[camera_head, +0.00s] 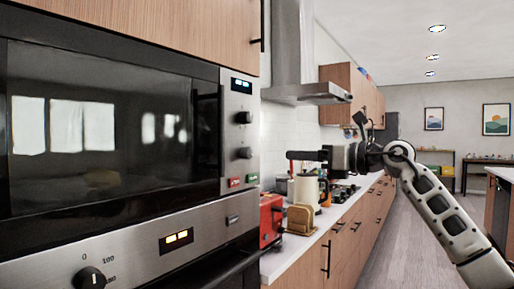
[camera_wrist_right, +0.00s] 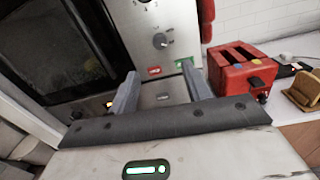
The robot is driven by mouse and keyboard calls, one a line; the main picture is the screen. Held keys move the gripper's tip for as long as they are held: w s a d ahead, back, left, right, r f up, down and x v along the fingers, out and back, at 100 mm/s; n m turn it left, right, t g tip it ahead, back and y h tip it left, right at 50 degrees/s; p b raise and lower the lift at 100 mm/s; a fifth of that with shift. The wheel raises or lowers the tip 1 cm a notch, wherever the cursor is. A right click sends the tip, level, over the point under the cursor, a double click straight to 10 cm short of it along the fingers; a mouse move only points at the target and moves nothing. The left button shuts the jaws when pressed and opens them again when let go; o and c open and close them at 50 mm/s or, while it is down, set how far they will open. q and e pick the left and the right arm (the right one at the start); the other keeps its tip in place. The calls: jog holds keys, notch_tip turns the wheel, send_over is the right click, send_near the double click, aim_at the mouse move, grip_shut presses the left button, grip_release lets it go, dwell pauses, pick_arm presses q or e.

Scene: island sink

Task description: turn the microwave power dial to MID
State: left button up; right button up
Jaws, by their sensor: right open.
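The microwave (camera_head: 110,130) is built into the cabinet on the left of the head view. Its silver panel carries an upper dial (camera_head: 243,117) and a lower dial (camera_head: 244,152), with a red and a green button below. In the right wrist view the lower dial (camera_wrist_right: 160,41) lies ahead of the fingers; the upper dial is cut off at the top edge. The labels are too small to read, so I cannot tell which dial sets power. My right gripper (camera_head: 291,155) is open and empty, pointing left, apart from the panel. Its fingers show in the wrist view (camera_wrist_right: 163,88). My left gripper is not in view.
Below the microwave is an oven with its own dial (camera_head: 90,278). A red toaster (camera_wrist_right: 238,70) and a wooden holder (camera_head: 299,219) stand on the counter right of it, with a kettle (camera_head: 307,190) behind. The air between gripper and panel looks clear.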

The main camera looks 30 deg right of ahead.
aim_at(250, 153)
jog(key=p+x, duration=0.4)
jog(key=x, duration=0.8)
jog(key=shift+w+a, duration=0.1)
jog(key=c, duration=1)
